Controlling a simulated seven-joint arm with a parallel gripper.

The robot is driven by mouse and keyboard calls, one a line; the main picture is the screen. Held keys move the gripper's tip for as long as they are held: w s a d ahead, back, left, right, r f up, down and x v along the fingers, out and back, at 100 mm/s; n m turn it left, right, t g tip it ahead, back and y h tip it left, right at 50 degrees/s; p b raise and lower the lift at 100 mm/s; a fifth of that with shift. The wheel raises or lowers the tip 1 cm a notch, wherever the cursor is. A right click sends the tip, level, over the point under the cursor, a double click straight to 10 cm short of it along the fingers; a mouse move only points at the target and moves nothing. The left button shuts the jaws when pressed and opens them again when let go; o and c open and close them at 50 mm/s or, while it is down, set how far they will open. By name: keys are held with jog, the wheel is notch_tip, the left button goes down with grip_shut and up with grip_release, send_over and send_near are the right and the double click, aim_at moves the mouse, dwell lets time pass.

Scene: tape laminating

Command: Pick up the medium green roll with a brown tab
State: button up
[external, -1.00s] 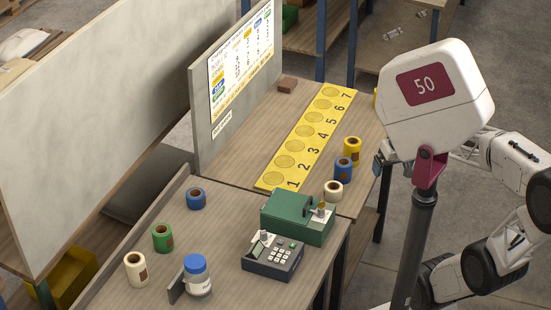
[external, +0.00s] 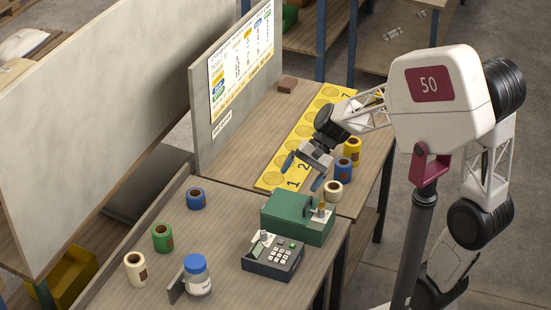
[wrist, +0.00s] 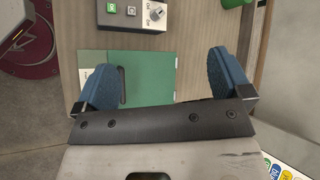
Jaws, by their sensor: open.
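The green roll (external: 162,238) with a brown tab stands upright on the left part of the near bench, between a white roll (external: 135,269) and a blue roll (external: 196,198). My gripper (external: 303,174) is open and empty above the yellow numbered strip, near its low-number end, well to the right of the green roll. In the wrist view my gripper (wrist: 163,80) shows two blue fingers spread wide with nothing between them. A green object at the top edge of the wrist view is cut off, so I cannot tell what it is.
A green machine (external: 296,217) and a keypad box (external: 273,256) stand on the near bench. A blue-lidded jar (external: 197,276) stands near the front. Yellow (external: 352,151), blue (external: 344,170) and white (external: 333,191) rolls stand right of the yellow strip (external: 268,181). An upright panel (external: 205,147) borders the back.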

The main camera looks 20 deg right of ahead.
jog(key=w+a+f+m+g+y, duration=0.1)
jog(key=w+a+f+m+y, duration=0.25)
jog(key=a, duration=0.65)
jog(key=w+a+f+m+y, duration=0.2)
jog(key=w+a+f, duration=0.2)
jog(key=a, duration=0.7)
jog(key=m+t+y, duration=0.3)
jog(key=m+y, duration=0.1)
jog(key=m, duration=0.3)
send_near(162, 235)
jog(key=w+a+f, duration=0.2)
jog(key=shift+w+f, duration=0.25)
jog(key=shift+w, duration=0.1)
jog(key=shift+a, duration=0.1)
jog(key=shift+a, duration=0.55)
jog(key=shift+a, duration=0.1)
jog(key=shift+s+a, duration=0.2)
jog(key=shift+a, duration=2.85)
jog(key=shift+c, duration=0.3)
jog(key=c, duration=1)
